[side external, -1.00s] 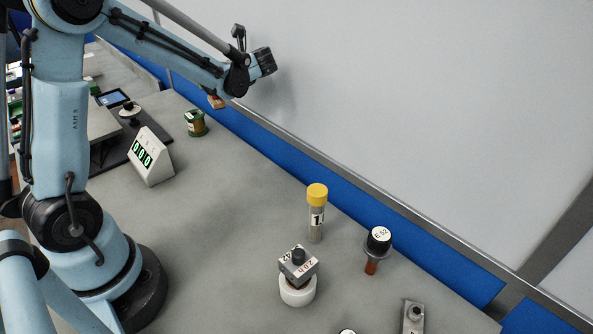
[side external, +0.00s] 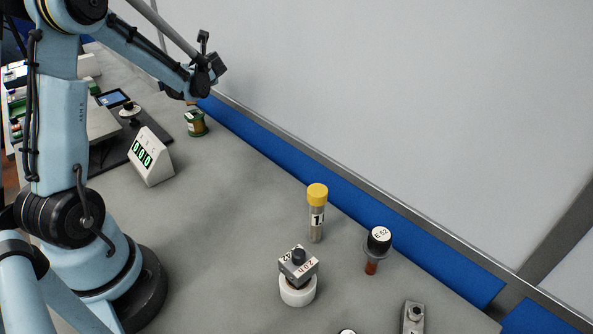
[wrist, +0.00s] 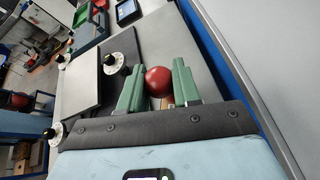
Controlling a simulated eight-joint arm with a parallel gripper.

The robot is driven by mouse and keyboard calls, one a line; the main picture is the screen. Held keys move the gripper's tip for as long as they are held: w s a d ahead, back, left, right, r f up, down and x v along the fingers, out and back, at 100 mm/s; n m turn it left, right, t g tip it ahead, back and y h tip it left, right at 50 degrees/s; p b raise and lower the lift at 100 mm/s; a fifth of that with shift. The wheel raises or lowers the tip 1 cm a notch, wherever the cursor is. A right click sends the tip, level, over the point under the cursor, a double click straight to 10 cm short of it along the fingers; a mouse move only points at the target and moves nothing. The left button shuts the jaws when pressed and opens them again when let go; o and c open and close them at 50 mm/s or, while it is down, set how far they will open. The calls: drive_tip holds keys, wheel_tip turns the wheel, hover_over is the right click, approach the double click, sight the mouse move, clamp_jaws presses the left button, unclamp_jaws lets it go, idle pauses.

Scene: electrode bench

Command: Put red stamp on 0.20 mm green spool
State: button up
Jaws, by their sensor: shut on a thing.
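My gripper (wrist: 158,82) is shut on the red stamp (wrist: 158,80); its round red top shows between the green jaws in the wrist view. In the side external view my gripper is raised at the upper left, behind and above the green spool (side external: 195,124), and apart from it. The spool stands upright on the bench with a pale label on its top; I cannot read the size there.
The bench between is clear.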

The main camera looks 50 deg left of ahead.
drive_tip(key=shift+f, duration=1.9)
drive_tip(key=o, duration=1.1)
drive_tip(key=shift+f, duration=0.1)
drive_tip(key=shift+c, duration=0.2)
